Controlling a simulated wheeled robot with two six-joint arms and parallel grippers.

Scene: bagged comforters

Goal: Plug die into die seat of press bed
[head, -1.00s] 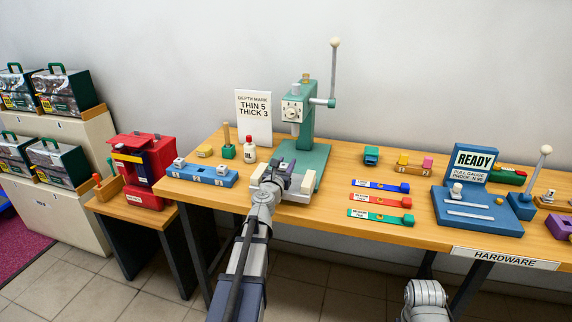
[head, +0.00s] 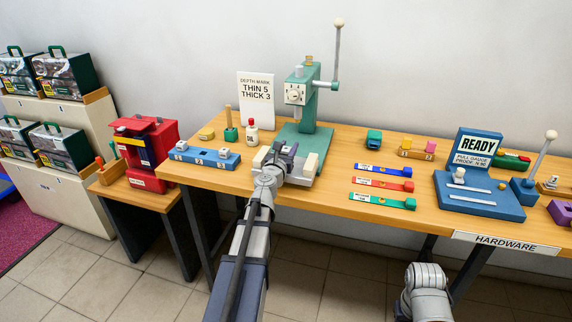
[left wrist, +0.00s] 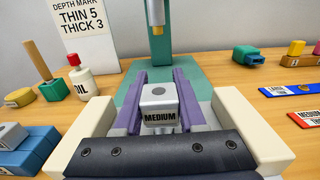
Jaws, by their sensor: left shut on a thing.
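A pale grey die marked MEDIUM (left wrist: 159,112) sits between the two purple-grey fingers of my left gripper (left wrist: 160,80), which is shut on it. In the head view my left gripper (head: 284,153) is over the front of the teal press (head: 308,100). The die is hard to make out there. The press bed (head: 306,152) has a cream block (left wrist: 82,128) on the left and another (left wrist: 250,125) on the right of the gripper. The ram with its brass tip (left wrist: 157,28) hangs beyond the die. I cannot make out the die seat.
Left of the press are a blue block (head: 205,158), an oil bottle (head: 252,134) and a green holder with a wooden peg (head: 231,134). To the right lie several coloured strips (head: 383,185) and the blue READY gauge (head: 480,199). Bare tabletop lies between press and strips.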

